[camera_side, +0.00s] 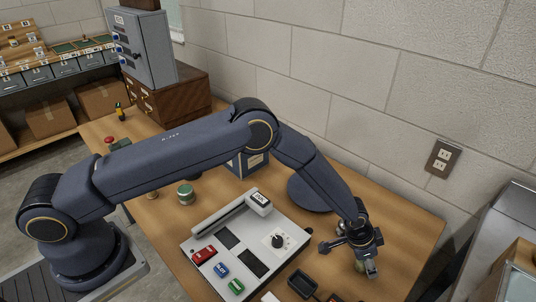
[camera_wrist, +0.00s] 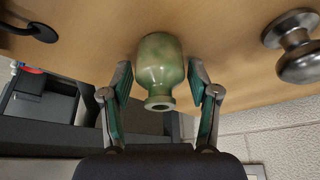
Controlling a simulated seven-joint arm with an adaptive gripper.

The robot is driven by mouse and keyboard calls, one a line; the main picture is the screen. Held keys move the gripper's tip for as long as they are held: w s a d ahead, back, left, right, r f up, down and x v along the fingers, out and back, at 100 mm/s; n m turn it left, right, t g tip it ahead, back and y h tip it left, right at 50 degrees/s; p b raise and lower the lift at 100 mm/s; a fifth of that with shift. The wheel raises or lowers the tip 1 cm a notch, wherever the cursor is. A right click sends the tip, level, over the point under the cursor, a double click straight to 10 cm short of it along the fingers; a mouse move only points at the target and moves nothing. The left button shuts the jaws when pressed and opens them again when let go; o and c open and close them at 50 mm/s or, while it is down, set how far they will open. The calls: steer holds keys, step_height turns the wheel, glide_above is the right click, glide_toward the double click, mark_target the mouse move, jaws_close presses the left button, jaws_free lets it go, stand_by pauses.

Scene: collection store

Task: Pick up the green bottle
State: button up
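The green bottle (camera_wrist: 160,68) is mottled and glossy, with a rounded body and a short neck. In the wrist view it stands on the wooden table with its mouth toward the camera. My gripper (camera_wrist: 160,72) is open, with one finger on each side of the bottle. A narrow gap shows between each finger and the bottle's body. In the side view my gripper (camera_side: 350,243) is low over the right part of the table, and it mostly hides the bottle there.
A grey panel (camera_side: 205,243) with coloured buttons and a knob lies left of my gripper. A small dark tray (camera_side: 302,284) lies near the front edge. In the wrist view a metal knob-shaped object (camera_wrist: 298,50) stands to the right. The block wall (camera_side: 400,100) is behind the table.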

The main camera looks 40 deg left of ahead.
steer(key=c, duration=1)
steer(key=shift+o, duration=0.2)
steer(key=shift+r, duration=0.1)
